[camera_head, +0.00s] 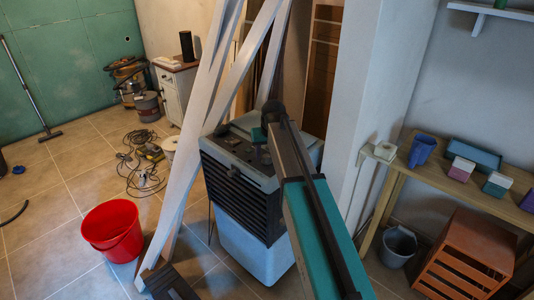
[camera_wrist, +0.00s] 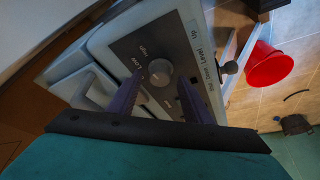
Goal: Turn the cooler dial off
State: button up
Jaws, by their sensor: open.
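The cooler (camera_head: 238,205) stands on the tiled floor, with a dark slatted front and a pale lower tank. Its top panel shows close up in the wrist view (camera_wrist: 130,45), printed with words such as "High", "Low" and "Level". A round grey dial (camera_wrist: 159,71) sits on this panel. My gripper (camera_wrist: 161,80) is open, with one purple finger on each side of the dial. I cannot tell whether the fingers touch it. In the head view my arm reaches over the cooler's top and hides the dial and fingertips.
White slanted beams (camera_head: 205,125) stand just left of the cooler, close to my arm. A red bucket (camera_head: 113,232) is on the floor at left. A wooden bench (camera_head: 445,180) with small boxes and an orange crate (camera_head: 465,258) are at right. Cables lie on the floor behind.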

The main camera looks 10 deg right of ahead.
jog(key=shift+w+f, duration=0.1)
jog(key=shift+f, duration=0.2)
jog(key=c, duration=1.1)
jog(key=shift+o, duration=0.2)
